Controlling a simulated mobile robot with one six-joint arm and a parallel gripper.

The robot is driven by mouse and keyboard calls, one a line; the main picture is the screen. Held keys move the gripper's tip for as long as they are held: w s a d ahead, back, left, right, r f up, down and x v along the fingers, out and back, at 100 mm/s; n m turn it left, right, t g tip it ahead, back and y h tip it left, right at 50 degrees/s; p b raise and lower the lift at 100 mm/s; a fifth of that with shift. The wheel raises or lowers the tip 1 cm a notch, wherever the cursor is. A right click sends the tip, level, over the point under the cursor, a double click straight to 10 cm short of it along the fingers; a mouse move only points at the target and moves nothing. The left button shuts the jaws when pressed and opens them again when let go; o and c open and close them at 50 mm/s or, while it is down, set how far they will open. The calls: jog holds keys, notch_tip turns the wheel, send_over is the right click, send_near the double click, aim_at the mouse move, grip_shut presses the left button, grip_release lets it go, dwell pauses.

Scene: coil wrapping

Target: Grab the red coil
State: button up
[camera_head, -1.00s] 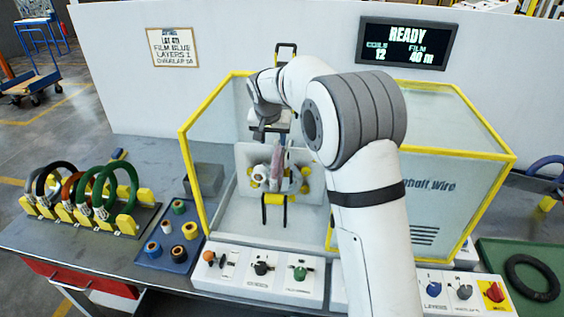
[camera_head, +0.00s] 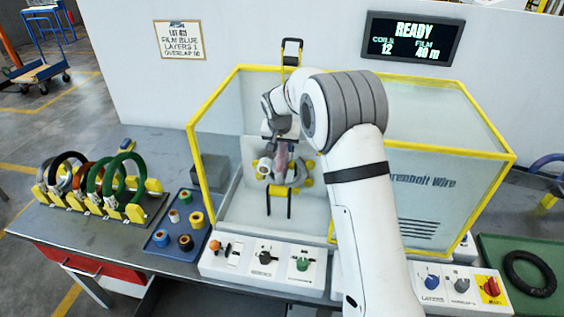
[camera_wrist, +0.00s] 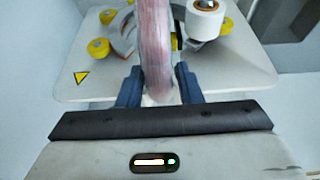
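A pinkish-red coil (camera_head: 283,158) stands on edge inside the yellow-framed wrapping machine (camera_head: 222,100), in front of its upright plate. In the wrist view the red coil (camera_wrist: 156,45) rises between the two dark blue fingers of my gripper (camera_wrist: 160,88). The fingers lie against both sides of its lower part and look shut on it. Its surface looks streaked and glossy, as if covered in film. A white roll (camera_wrist: 205,18) sits just right of the coil. The coil's far side is hidden. In the head view my arm hides part of the machine.
A rack (camera_head: 110,208) of several coils stands at the left, beside a blue tray (camera_head: 160,240) of small spools. Control panels line the machine's front. A black coil (camera_head: 528,272) lies on a green mat (camera_head: 492,245) at right. The display (camera_head: 410,38) reads READY.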

grip_shut()
jog(key=shift+r, duration=0.15)
dwell(0.5)
